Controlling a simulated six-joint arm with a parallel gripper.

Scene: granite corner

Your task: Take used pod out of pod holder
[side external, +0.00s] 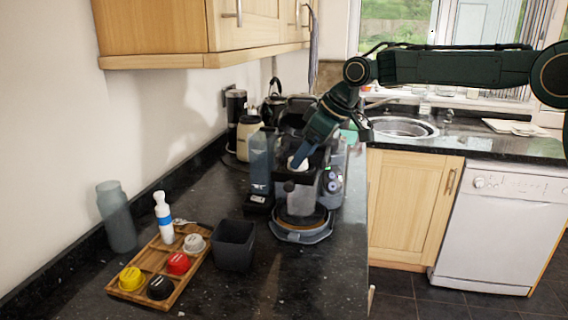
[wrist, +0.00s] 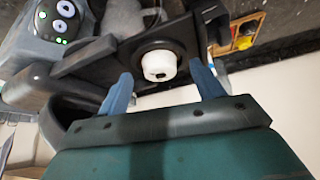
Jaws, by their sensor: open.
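The used pod (side external: 298,163) is white and sits in the dark pod holder at the top of the coffee machine (side external: 331,181). In the wrist view, the pod (wrist: 159,63) shows a small dark hole in its face and sits in the black pod holder (wrist: 187,37). My gripper (wrist: 161,84) is open, with one blue finger on each side of the pod and a visible gap to both. In the side view, my gripper (side external: 303,153) reaches down from the upper right to the pod, and its fingers partly hide the holder.
A wooden tray (side external: 142,262) with yellow, black, red and grey pods lies at the front left. A dark open bin (side external: 235,246) stands beside it. A white and blue bottle (side external: 163,216) and a frosted tumbler (side external: 117,217) stand behind.

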